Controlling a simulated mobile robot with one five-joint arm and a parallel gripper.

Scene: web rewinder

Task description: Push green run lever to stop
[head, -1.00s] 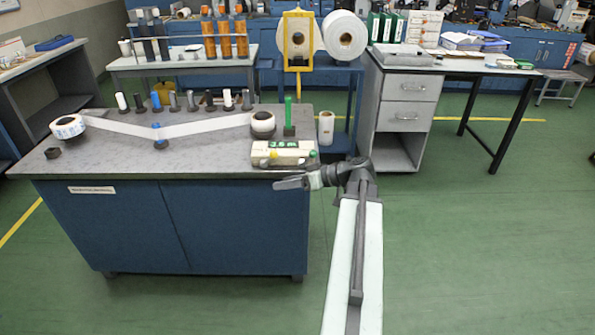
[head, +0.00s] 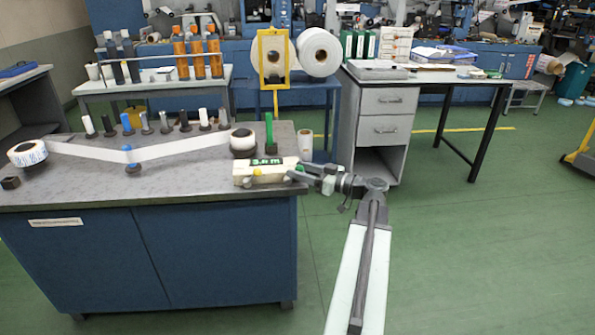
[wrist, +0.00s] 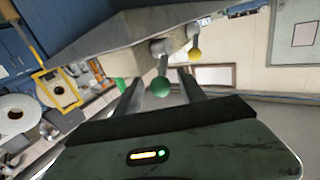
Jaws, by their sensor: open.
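A cream control box (head: 265,172) with a green "3.6 m" display sits at the right front of the grey worktop. In the wrist view the green-knobbed lever (wrist: 161,88) projects from the box on a short grey stem. It appears between the two finger lines of my open gripper (wrist: 160,78); I cannot tell whether either finger touches it. A yellow-knobbed lever (wrist: 194,54) stands beside it, beyond the fingers. In the head view my gripper (head: 307,174) is at the right end of the box, and the green knob is partly hidden there.
A tall green post (head: 269,132) stands behind the box. A white roll (head: 243,141) and a web strip (head: 180,147) cross the worktop (head: 120,188), with several small posts behind. Free green floor (head: 450,250) lies to the right.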

